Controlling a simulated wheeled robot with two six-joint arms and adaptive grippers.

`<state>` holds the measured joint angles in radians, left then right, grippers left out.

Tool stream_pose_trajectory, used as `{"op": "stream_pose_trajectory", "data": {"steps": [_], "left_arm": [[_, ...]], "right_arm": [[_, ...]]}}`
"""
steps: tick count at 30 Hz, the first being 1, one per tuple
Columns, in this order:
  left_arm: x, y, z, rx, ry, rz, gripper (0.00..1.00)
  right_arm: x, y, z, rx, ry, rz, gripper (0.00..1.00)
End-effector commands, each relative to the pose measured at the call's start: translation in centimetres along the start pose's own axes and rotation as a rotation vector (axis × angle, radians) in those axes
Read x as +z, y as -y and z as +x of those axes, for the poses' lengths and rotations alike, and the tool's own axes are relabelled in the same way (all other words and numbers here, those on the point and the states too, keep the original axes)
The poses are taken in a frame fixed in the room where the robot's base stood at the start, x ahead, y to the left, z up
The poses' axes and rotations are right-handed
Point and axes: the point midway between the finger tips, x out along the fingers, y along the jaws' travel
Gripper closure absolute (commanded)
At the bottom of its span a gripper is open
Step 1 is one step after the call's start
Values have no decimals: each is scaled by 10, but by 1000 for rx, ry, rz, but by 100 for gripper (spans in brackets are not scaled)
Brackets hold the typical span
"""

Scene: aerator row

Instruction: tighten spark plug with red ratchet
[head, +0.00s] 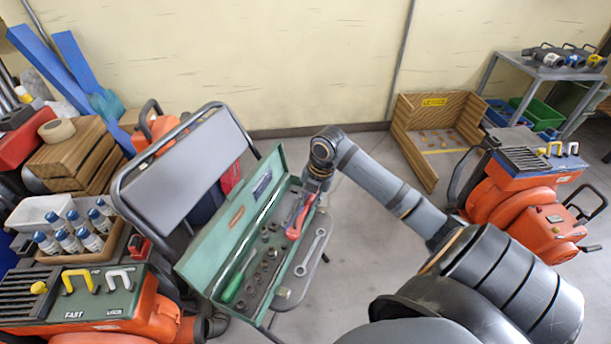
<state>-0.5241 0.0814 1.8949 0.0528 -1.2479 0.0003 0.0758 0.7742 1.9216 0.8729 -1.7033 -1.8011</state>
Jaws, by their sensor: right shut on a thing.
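The red ratchet (298,222) is at the right end of the open green toolbox (221,262), its red handle slanting down and left. My right gripper (313,190) reaches over the far end of the toolbox and is shut on the ratchet's upper end. The fingers partly hide that end, and I cannot tell whether the ratchet still touches the tray. I cannot make out a spark plug in this view. My left gripper is not in view.
Orange aerators stand at the left front (158,322) and right (545,225). A wooden crate (402,140) stands by the wall. Floor between is clear.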

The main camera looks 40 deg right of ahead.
Motion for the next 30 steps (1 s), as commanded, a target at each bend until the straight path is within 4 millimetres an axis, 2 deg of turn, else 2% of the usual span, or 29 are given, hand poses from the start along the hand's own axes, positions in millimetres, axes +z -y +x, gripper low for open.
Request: {"op": "stream_pose_trajectory", "data": {"steps": [5, 14, 24, 26, 29, 30], "left_arm": [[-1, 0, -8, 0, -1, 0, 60], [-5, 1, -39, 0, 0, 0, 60], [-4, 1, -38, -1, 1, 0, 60], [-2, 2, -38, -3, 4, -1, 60], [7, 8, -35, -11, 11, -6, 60], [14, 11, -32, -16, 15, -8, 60]], "right_arm": [[0, -2, -7, 2, 0, 0, 100], [0, -7, -32, 3, 1, 0, 100], [0, -7, -33, 2, 2, 0, 100], [0, -9, -43, 3, 2, 0, 100], [0, -16, -75, 3, 2, -1, 100], [0, -19, -92, 3, 2, -1, 100]]}}
